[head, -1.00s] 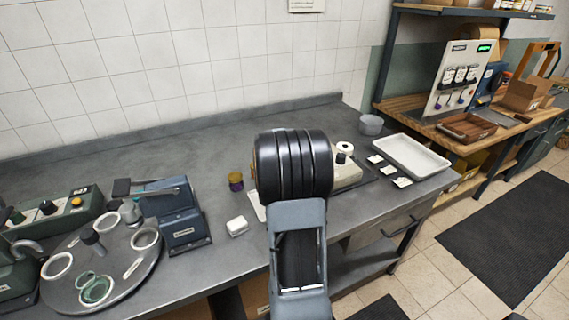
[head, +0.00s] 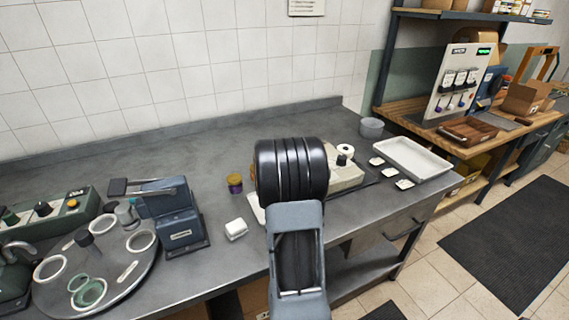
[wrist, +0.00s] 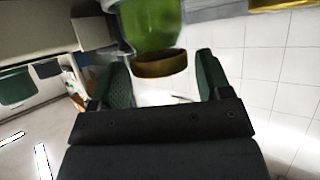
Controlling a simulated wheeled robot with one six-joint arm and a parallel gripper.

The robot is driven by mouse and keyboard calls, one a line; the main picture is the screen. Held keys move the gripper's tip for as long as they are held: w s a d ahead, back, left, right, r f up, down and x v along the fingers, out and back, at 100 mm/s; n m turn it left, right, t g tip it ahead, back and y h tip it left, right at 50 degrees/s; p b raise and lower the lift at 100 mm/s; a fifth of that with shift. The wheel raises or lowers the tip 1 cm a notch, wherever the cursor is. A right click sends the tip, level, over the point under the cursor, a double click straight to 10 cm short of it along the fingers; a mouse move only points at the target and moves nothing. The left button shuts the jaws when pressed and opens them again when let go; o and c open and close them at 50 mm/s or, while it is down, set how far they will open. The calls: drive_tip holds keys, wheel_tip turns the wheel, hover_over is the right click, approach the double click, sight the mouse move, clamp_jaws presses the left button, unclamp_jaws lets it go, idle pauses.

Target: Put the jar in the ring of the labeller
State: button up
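In the wrist view a green jar (wrist: 152,28) with a gold-brown lid (wrist: 160,65) is just ahead of my gripper (wrist: 163,72). The two green fingers stand wide apart on either side of the lid, with a gap visible at the right finger. In the head view my arm hides the gripper and this jar. A beige machine with a white roll (head: 345,149), perhaps the labeller, stands on the grey bench right of my arm. Its left part is hidden behind the arm, and I cannot make out its ring.
A round plate with several rings (head: 130,268) and a blue device (head: 180,222) are farther left. A white tray (head: 432,160) lies at the right; the back of the bench is clear.

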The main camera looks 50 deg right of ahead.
drive_tip(key=shift+o, duration=0.9)
